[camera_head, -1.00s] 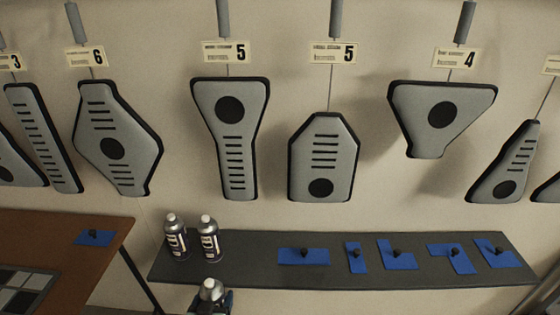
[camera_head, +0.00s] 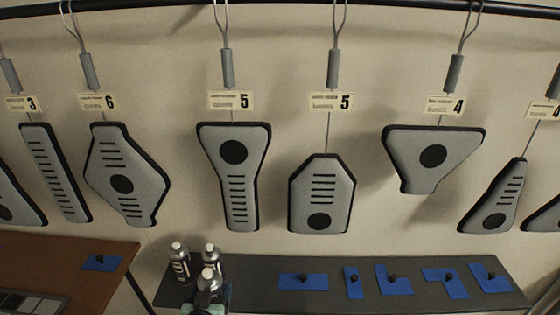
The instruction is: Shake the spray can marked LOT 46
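Two dark spray cans with silvery tops stand upright side by side at the left end of the dark shelf: a left can (camera_head: 179,264) and a right can (camera_head: 213,260). A third spray can (camera_head: 209,280) shows at the bottom, in front of the right can and partly covering it. My gripper (camera_head: 208,298), which I take to be the left, is around this third can and appears shut on it. The arm behind it is cut off by the frame's lower edge. The lot markings are too small to read. My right gripper is not in view.
The dark shelf (camera_head: 250,270) holds several blue pads with black knobs, such as one (camera_head: 320,283) right of the cans. A brown table (camera_head: 60,260) stands at left. Grey numbered panels, such as one (camera_head: 322,195), hang from a rail above.

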